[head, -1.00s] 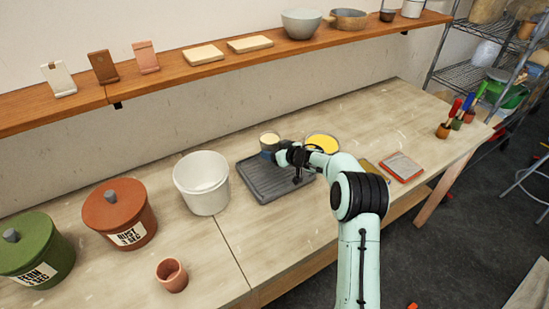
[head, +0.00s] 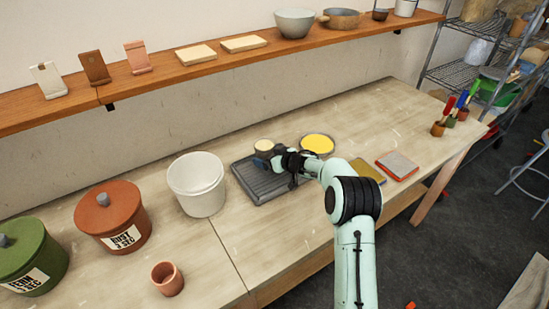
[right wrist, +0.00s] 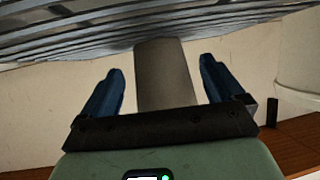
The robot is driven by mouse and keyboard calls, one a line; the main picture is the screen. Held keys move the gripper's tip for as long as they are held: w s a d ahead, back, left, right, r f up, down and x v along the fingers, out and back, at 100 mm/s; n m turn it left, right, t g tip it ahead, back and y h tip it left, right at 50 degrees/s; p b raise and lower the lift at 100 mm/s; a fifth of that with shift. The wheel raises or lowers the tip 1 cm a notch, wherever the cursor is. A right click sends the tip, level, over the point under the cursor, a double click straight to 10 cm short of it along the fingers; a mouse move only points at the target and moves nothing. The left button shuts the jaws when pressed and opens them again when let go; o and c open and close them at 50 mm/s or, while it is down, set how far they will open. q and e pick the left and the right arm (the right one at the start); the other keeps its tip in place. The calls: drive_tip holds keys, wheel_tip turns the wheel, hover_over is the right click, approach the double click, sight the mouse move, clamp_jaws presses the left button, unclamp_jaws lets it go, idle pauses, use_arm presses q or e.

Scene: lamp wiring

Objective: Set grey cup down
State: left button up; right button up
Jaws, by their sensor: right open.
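The grey cup (right wrist: 165,75) stands between the two blue fingers of my right gripper (right wrist: 161,68) in the right wrist view. The fingers are open, with a gap on each side of the cup. In the head view the cup (head: 264,145) shows its pale round top at the back of the dark ribbed tray (head: 246,178). My right gripper (head: 270,160) is in front of it and hides its lower part. The ribbed tray also fills the top of the right wrist view (right wrist: 60,30). My left gripper is not in view.
A round dish with yellow (head: 317,145) lies right of the cup. A white bucket (head: 197,187) stands left of the tray. A rust canister (head: 112,220), green canister (head: 35,260) and small terracotta cup (head: 167,279) are further left. A shelf (head: 170,76) runs above.

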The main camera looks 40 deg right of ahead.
drive_tip(key=v, duration=1.2)
drive_tip(key=shift+b, duration=0.4)
